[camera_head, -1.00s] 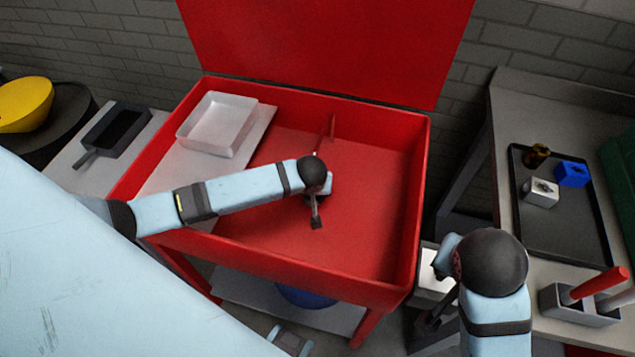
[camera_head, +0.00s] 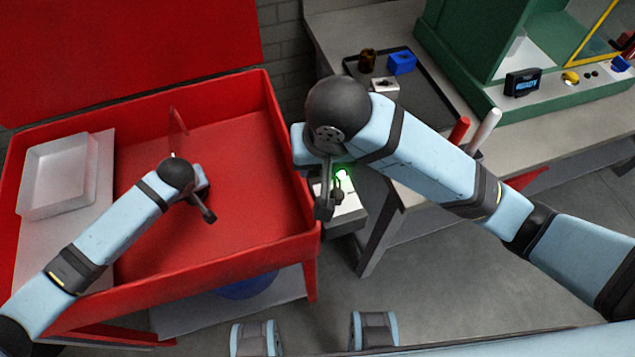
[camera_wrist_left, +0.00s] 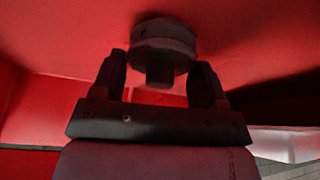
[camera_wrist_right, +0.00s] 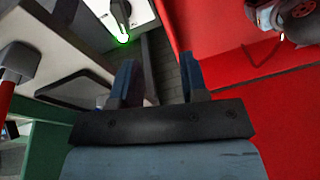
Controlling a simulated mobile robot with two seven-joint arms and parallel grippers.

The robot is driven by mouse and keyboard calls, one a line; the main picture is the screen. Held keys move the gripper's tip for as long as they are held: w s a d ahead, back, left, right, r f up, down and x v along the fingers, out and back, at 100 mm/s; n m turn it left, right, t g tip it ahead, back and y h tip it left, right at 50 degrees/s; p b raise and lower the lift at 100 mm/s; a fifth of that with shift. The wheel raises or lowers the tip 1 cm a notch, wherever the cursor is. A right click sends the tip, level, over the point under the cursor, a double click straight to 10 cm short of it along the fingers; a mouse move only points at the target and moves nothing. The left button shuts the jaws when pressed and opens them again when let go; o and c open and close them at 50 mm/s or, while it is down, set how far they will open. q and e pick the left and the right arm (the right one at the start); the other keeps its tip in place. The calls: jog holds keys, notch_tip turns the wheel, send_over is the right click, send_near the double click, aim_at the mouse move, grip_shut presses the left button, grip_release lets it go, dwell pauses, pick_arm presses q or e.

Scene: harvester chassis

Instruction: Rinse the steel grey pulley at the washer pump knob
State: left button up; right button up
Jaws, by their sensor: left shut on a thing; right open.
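In the left wrist view my left gripper (camera_wrist_left: 162,90) is shut on a round greyish part, which looks like the pulley (camera_wrist_left: 165,40); the red light dims its colour. In the head view this gripper (camera_head: 208,214) is low inside the red washer basin (camera_head: 225,165), and the pulley is hidden there. The pump knob (camera_wrist_right: 121,12) is dark, on a white box (camera_wrist_right: 95,20) beside the basin, with a green light lit at its end. My right gripper (camera_head: 330,203) is open and empty above that box. In the right wrist view its fingers (camera_wrist_right: 162,85) are apart from the knob.
A white tray (camera_head: 55,175) sits on the basin's left ledge. The red lid stands open behind. On the right bench, a black tray (camera_head: 425,95) holds small parts, near a green machine (camera_head: 460,60). The basin's red wall stands between my grippers.

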aim_at(338, 189)
jog(key=d+r+m+g+h, duration=0.1)
jog(key=d+g, duration=0.1)
jog(key=d, duration=0.2)
jog(key=f, duration=0.7)
jog(key=w+f, duration=0.1)
jog(key=f, duration=0.3)
jog(key=shift+f, duration=0.15)
grip_shut()
